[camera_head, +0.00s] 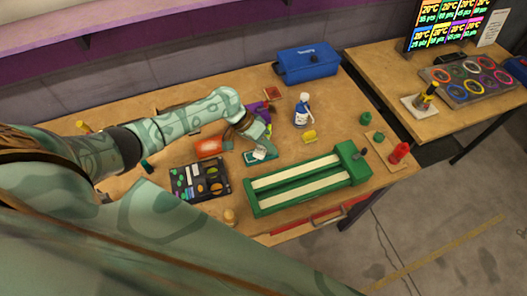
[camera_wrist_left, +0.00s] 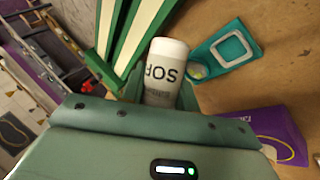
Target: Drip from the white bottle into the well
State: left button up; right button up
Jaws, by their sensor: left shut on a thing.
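My left gripper (camera_head: 259,140) is over the middle of the table in the head view, shut on the white bottle. The bottle (camera_wrist_left: 165,72) fills the middle of the left wrist view, with dark lettering that reads upside down there. The fingers are mostly hidden behind it and the green gripper housing. A teal plate with a pale square frame, likely the well (camera_wrist_left: 232,47), lies on the table beside the bottle in that view. In the head view the plate (camera_head: 250,158) is just below the gripper. I cannot tell whether the bottle's tip is over it. My right gripper is not in view.
A long green slot track (camera_head: 308,183) with pale strips lies in front. A dark tray (camera_head: 200,180) is to the left. A blue-labelled white spray bottle (camera_head: 301,113), a yellow block (camera_head: 309,137) and a blue box (camera_head: 307,64) stand to the right and behind. A purple packet (camera_wrist_left: 275,132) is close by.

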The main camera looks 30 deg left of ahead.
pick_arm(q)
jog(key=shift+w+r+t, duration=0.25)
jog(key=shift+w+t, duration=0.05)
jog(key=shift+t, duration=0.4)
jog(key=r+t, duration=0.1)
jog(key=w+r+m+t, duration=0.1)
jog(key=shift+w+r+m+t, duration=0.25)
jog(key=shift+r+m+t, duration=0.05)
jog(key=shift+r+t, duration=0.1)
jog(key=r+t+b, duration=0.1)
jog(key=t+b, duration=0.1)
jog(key=w+r+m+t+b, duration=0.1)
jog(key=r, duration=0.1)
jog(key=w+r+m+t+b, duration=0.1)
jog(key=r+t+b, duration=0.1)
jog(key=shift+w+a+r+t+h+b, duration=0.1)
jog(key=shift+w+t+h+b, duration=0.2)
jog(key=shift+h+b, duration=0.1)
